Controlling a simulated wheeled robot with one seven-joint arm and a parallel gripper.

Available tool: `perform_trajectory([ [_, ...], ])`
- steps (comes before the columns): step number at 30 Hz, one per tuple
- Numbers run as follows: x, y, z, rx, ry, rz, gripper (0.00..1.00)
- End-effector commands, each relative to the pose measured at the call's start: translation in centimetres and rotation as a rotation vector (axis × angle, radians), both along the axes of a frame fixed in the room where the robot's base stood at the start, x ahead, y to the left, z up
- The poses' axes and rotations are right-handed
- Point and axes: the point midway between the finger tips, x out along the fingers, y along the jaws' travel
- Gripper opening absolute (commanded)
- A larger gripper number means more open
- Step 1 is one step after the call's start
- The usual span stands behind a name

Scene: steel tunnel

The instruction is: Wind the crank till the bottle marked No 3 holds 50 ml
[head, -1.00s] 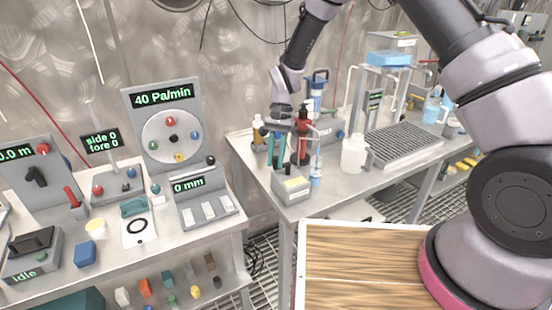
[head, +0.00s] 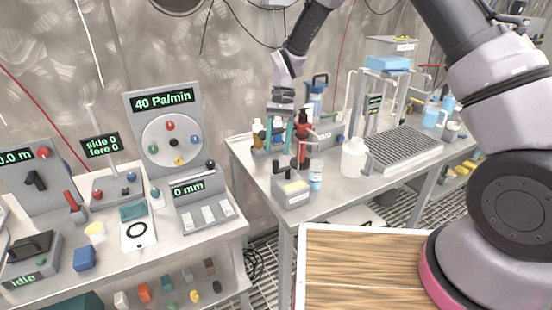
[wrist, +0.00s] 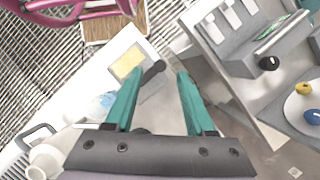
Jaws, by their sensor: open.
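A small bottle with blue contents (head: 316,175) stands on the right bench beside a grey box with a yellow top (head: 292,188); its marking is too small to read. It also shows in the wrist view (wrist: 103,104). A black rod with a rounded end (wrist: 152,73) stands at the grey box and looks like the crank handle; in the head view it is a small dark stick (head: 276,166). My gripper (head: 279,149) is open and empty above it. In the wrist view my teal fingers (wrist: 160,76) have the rod between their tips, nearer the left one; contact is unclear.
A red and black stand (head: 302,145) and brown bottles (head: 257,134) are close to my gripper. A white jug (head: 353,158) and a grated tray (head: 404,146) stand to the right. The left bench carries a 0 mm panel (head: 203,200). A gap separates the benches.

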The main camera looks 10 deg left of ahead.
Motion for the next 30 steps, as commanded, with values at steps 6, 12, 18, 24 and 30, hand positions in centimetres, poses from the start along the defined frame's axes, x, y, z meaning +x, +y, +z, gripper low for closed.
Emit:
perform_trajectory([
  [6,1.5,-0.3,3.6,0.001,-0.001,-0.003,0.55],
  [12,2.0,-0.4,4.9,0.000,0.000,-0.001,0.55],
  [18,2.0,-0.4,4.9,0.000,0.001,-0.001,0.55],
  [24,2.3,-1.0,6.0,0.009,-0.016,-0.006,0.55],
  [30,3.0,-5.6,13.0,0.063,-0.133,-0.039,0.55],
])
